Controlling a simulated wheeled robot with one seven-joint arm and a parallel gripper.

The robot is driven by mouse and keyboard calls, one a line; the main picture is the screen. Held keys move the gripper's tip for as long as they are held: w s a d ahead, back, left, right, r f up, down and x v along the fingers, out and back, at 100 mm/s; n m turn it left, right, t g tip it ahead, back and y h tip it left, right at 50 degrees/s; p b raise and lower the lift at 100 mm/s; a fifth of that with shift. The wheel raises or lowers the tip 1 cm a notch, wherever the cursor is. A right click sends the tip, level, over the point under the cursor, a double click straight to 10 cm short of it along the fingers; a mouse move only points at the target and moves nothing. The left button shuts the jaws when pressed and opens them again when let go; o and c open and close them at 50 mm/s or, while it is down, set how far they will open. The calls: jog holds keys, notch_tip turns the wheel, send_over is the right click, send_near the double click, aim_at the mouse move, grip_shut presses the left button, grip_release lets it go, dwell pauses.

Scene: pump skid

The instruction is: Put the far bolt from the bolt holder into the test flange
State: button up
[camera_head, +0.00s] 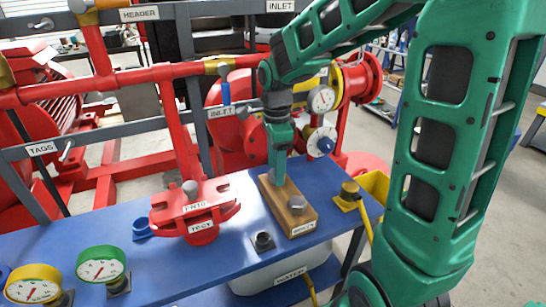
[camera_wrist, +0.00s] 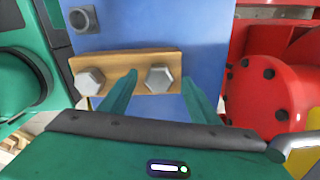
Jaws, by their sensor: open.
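The wooden bolt holder (camera_head: 303,222) stands on the blue bench, and also shows in the wrist view (camera_wrist: 124,65). The far bolt (camera_wrist: 158,78), a grey hex head, sits in the holder's right end in the wrist view; in the head view my gripper hides it. The near bolt (camera_head: 297,203) shows at the holder's front end and left in the wrist view (camera_wrist: 90,80). My gripper (camera_head: 277,182) is open over the far end, its fingers (camera_wrist: 160,80) on either side of the far bolt's head; contact cannot be told. The red test flange (camera_head: 195,212) stands left of the holder.
A dark square fitting (camera_head: 263,242) sits on the bench (camera_head: 175,265) near the holder. Red pipes (camera_head: 180,140) rise behind the flange.

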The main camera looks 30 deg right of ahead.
jog(key=shift+f, duration=0.2)
jog(key=c, duration=1.2)
jog(key=shift+o, duration=1.4)
jog(key=shift+c, duration=1.2)
jog(key=shift+r, duration=3.5)
